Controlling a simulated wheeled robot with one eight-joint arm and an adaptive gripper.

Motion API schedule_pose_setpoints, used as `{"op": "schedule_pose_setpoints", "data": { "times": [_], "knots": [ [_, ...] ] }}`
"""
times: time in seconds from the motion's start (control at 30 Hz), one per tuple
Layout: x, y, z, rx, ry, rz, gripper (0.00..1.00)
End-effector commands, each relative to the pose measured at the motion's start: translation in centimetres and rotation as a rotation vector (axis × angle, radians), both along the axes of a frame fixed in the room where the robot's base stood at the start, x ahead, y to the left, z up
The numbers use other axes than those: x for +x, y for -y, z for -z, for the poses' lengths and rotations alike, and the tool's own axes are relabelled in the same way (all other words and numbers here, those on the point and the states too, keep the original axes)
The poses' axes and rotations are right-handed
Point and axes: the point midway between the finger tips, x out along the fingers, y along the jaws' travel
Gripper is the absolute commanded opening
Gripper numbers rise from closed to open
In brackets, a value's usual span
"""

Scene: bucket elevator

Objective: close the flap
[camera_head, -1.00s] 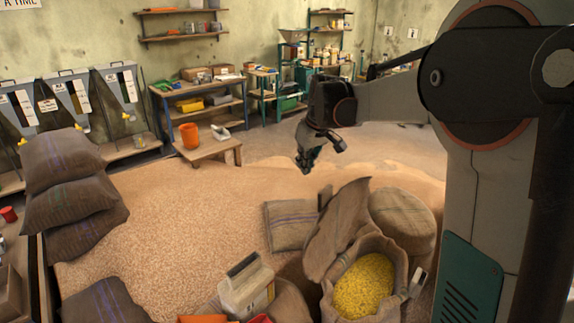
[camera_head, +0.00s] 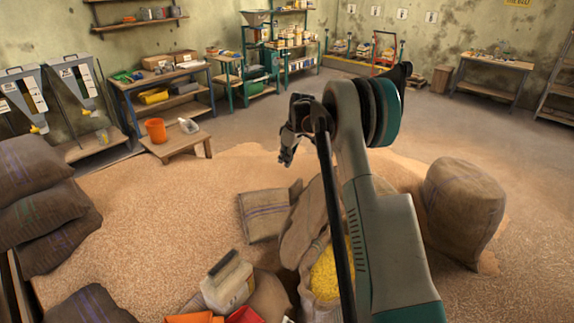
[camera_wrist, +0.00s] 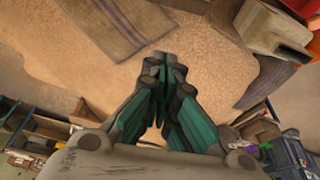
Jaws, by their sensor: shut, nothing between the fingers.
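My gripper (camera_head: 285,158) hangs over the grain-covered floor, in front of the low wooden bench in the head view. In the wrist view its fingers (camera_wrist: 165,62) are together and empty. I cannot make out for certain which part is the flap. Grey hopper units (camera_head: 22,100) stand against the wall at the left, with a yellow part (camera_head: 38,129) low on one. My gripper is far from them.
A striped sack (camera_head: 262,213) lies flat on the grain, also in the wrist view (camera_wrist: 105,25). A beige jug (camera_head: 227,283) stands in front. Stacked sacks (camera_head: 35,195) are at left, a full sack (camera_head: 464,205) at right. The bench (camera_head: 175,146) holds an orange bucket (camera_head: 155,130).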

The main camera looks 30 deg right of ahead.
Motion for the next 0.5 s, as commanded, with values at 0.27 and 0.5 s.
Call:
{"op": "schedule_pose_setpoints", "data": {
  "times": [0.27, 0.5],
  "knots": [
    [1.2, -0.8, 5.0, 0.0, 0.0, 0.0, 0.0],
    [1.8, -1.0, 8.4, 0.0, 0.0, 0.002, 0.0]
  ]
}}
